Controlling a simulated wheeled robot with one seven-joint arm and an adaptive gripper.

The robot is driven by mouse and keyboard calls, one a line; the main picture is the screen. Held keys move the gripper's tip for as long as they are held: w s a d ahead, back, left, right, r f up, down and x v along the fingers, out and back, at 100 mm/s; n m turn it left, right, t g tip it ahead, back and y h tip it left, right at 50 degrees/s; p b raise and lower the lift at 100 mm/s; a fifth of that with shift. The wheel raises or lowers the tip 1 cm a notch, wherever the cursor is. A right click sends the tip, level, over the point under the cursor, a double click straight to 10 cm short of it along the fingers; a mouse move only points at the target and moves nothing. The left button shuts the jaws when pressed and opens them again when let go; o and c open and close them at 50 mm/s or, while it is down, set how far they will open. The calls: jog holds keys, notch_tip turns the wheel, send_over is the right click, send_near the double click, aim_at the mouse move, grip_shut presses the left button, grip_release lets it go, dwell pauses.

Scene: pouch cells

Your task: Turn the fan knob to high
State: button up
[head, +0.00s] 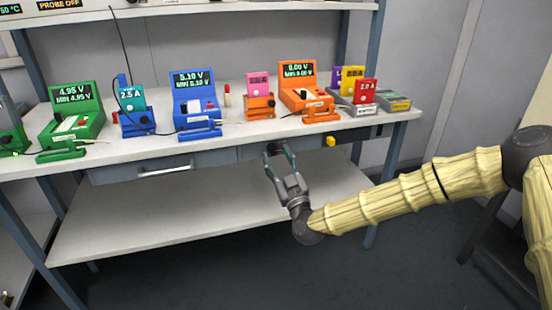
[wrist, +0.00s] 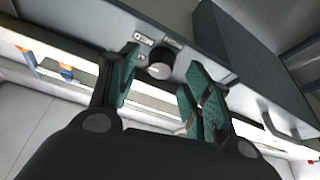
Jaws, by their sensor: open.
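A dark round knob (wrist: 160,60) with a pale face sits on the grey panel under the bench edge in the wrist view. Small white labels (wrist: 143,39) are beside it, too small to read. My gripper (wrist: 163,66) is open, with its green-padded fingers on either side of the knob. I see a gap at the left finger; whether either finger touches the knob, I cannot tell. In the head view my gripper (head: 279,160) is at the front of the bench and largely hides the knob. The knob's setting cannot be read.
A yellow part (head: 331,141) is on the bench front to the right of my gripper. A drawer (head: 205,160) with a light handle is to the left. Coloured meters and holders stand on the bench top (head: 225,140). The lower shelf (head: 190,215) is bare.

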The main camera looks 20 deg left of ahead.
jog(key=shift+w+a+r, duration=0.25)
jog(key=shift+w+a, duration=0.15)
jog(key=shift+w, duration=0.1)
jog(key=shift+c, duration=0.2)
jog(key=c, duration=1)
